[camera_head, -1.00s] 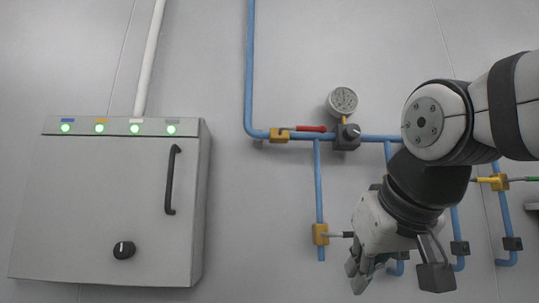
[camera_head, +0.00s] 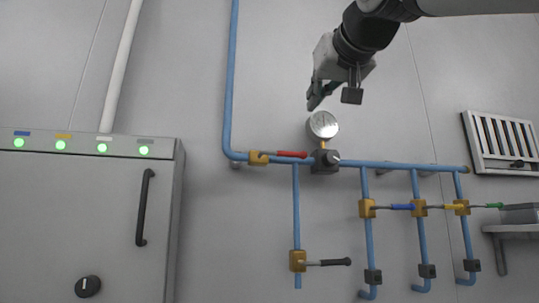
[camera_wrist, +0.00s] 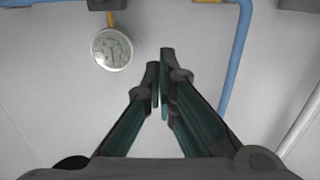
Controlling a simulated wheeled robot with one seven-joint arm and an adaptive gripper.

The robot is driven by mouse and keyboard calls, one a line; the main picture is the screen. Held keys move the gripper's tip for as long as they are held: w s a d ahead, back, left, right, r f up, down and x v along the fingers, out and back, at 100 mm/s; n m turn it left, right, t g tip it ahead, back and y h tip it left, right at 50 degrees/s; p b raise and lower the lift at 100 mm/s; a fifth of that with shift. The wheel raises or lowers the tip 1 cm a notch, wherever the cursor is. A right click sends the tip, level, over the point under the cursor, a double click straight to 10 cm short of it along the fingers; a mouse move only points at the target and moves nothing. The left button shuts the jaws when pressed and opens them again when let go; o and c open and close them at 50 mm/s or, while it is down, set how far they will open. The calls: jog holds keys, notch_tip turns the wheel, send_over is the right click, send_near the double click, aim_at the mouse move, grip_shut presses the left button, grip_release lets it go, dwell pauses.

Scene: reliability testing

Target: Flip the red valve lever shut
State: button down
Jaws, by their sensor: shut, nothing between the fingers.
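The red valve lever (camera_head: 291,154) lies along the upper horizontal blue pipe (camera_head: 400,164) in the head view, pointing right from its yellow valve body (camera_head: 258,158). My gripper (camera_head: 312,100) is above the pipe, just over the round pressure gauge (camera_head: 322,125) in the picture, and is apart from the lever. In the wrist view my gripper's fingers (camera_wrist: 159,85) are together with nothing between them. The gauge (camera_wrist: 112,48) shows at upper left there, and a blue pipe (camera_wrist: 237,60) at right. The red lever does not show in the wrist view.
A grey valve block (camera_head: 325,161) sits right of the lever. Lower valves have a black lever (camera_head: 335,262), a blue lever (camera_head: 402,207), a yellow lever (camera_head: 453,207) and a green lever (camera_head: 494,205). A grey cabinet (camera_head: 70,220) stands left; a vent (camera_head: 502,142) is at right.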

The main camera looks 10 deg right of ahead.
jog(key=shift+w, duration=0.1)
jog(key=w+f+p, duration=0.2)
jog(key=w+f, duration=0.2)
jog(key=w, duration=0.6)
jog(key=shift+w+f, duration=0.25)
jog(key=shift+w, duration=0.05)
